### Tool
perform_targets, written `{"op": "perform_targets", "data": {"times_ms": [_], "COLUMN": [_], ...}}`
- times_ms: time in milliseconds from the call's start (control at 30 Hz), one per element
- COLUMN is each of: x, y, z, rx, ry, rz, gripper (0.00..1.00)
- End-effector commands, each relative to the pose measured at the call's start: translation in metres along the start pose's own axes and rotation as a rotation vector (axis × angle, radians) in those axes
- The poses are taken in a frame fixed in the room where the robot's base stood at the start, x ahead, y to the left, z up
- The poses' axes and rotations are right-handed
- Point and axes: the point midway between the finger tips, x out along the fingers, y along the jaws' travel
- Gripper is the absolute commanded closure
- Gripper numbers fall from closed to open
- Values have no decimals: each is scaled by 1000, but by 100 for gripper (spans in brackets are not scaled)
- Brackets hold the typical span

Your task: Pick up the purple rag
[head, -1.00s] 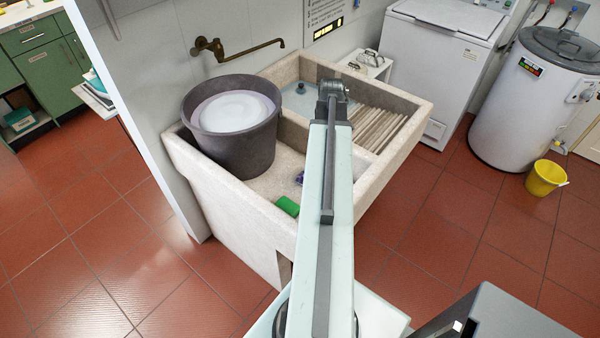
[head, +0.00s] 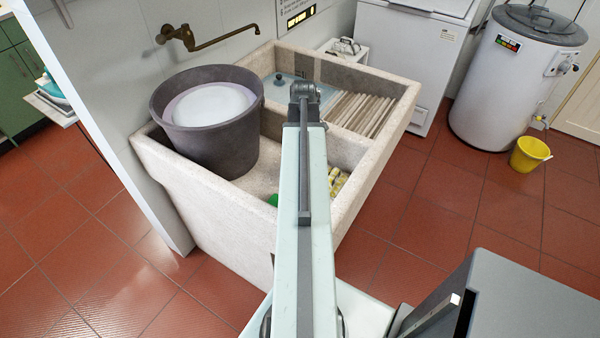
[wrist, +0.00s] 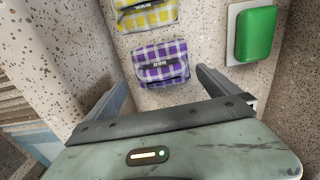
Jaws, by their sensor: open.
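The purple rag (wrist: 161,63) is a folded purple-and-white checked cloth with a dark label, lying on the speckled stone basin floor in the wrist view. My gripper (wrist: 160,80) is open and empty, its two fingers apart on either side of the rag's near part in the picture. I cannot tell how far above the rag they are. A yellow checked rag (wrist: 147,14) lies just beyond the purple one. In the head view my arm hides the purple rag and the gripper; the yellow rag (head: 338,181) shows right of the arm.
A green block (wrist: 256,34) lies right of the rags on a pale holder. A large grey tub (head: 205,125) stands on the left of the stone sink (head: 190,190). The ribbed washboard (head: 365,112) is at the back right. The basin walls enclose the rags.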

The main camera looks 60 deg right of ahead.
Motion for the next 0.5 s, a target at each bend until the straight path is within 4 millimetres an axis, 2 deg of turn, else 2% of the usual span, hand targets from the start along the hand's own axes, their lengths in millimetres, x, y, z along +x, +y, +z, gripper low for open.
{"op": "perform_targets", "data": {"times_ms": [33,167,267,500], "x": [12,10,19,60], "y": [0,0,-1,-3], "z": [0,0,-1,-3], "rx": [0,-1,-1,-1], "ry": [0,0,0,0], "rz": [0,0,0,0], "gripper": [0,0,0,0]}}
